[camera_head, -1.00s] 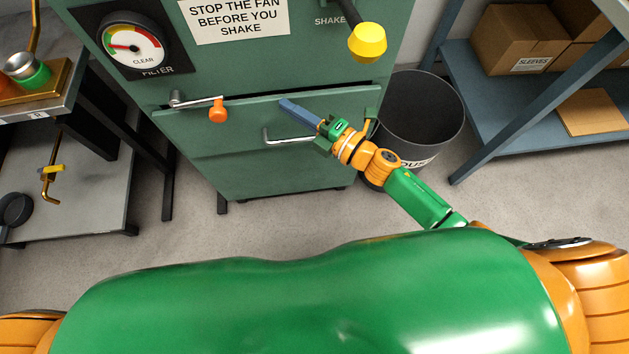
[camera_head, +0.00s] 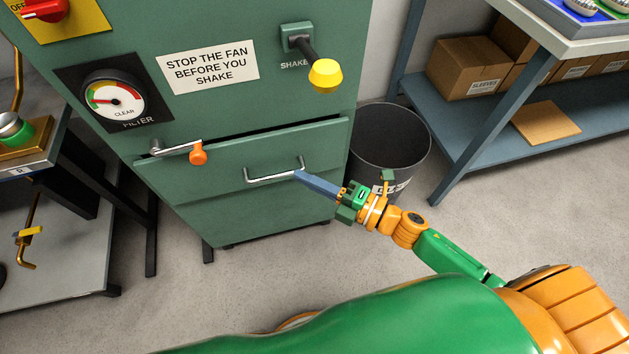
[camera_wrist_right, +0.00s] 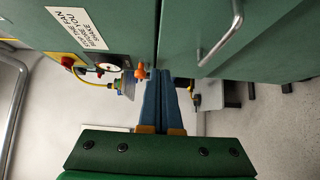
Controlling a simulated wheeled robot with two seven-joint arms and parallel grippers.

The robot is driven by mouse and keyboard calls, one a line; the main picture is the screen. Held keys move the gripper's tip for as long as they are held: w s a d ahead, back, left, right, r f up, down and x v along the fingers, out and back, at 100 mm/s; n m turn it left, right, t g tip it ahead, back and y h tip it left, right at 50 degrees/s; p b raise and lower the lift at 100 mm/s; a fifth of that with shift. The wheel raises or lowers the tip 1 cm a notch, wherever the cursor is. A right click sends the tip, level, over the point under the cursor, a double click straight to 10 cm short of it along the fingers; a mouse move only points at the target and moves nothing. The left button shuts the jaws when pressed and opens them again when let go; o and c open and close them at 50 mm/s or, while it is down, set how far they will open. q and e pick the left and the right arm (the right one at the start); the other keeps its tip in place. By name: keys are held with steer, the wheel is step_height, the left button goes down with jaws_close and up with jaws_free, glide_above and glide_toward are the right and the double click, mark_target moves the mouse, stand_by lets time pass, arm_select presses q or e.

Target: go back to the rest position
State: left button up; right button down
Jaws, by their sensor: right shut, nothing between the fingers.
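My right gripper (camera_head: 303,178) is shut and empty. In the head view its blue fingertips are at the right end of the silver drawer handle (camera_head: 272,176); whether they touch it I cannot tell from there. In the right wrist view the blue fingers (camera_wrist_right: 163,85) lie together, and the handle (camera_wrist_right: 222,38) is off to their right, apart from them. The green cabinet (camera_head: 240,215) stands in front of me, its drawer front reaching below a dark gap. My left gripper is not in view.
A dark dust bin (camera_head: 395,140) stands right of the cabinet, behind my right arm. A blue shelf (camera_head: 470,150) with cardboard boxes (camera_head: 470,68) is at the right. An orange-knobbed latch (camera_head: 198,153) and a yellow-knobbed shake lever (camera_head: 325,75) stick out. Grey floor is clear in front.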

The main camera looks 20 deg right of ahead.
steer(key=d+f+m+h, duration=0.4)
steer(key=f+m, duration=0.1)
steer(key=f, duration=0.2)
steer(key=d+f+m+h, duration=0.4)
steer(key=d+f+m, duration=0.1)
steer(key=f, duration=0.2)
steer(key=s+d+f+m+g+h, duration=0.25)
steer(key=s+f+m, duration=0.25)
steer(key=s+f, duration=0.3)
steer(key=s+d+f+m+g+h, duration=0.2)
steer(key=s+f+m+g, duration=0.3)
steer(key=f, duration=0.4)
steer(key=s+a+f+m+g, duration=0.1)
steer(key=s+f+m+g, duration=0.15)
steer(key=s, duration=0.55)
steer(key=s+a+f+m+g, duration=0.1)
steer(key=s+f+m, duration=0.1)
steer(key=s+f, duration=0.35)
steer(key=s+r+p, duration=0.3)
steer(key=r+p, duration=1.4)
steer(key=r, duration=0.2)
steer(key=shift+s+a+g, duration=0.15)
steer(key=shift+g, duration=0.25)
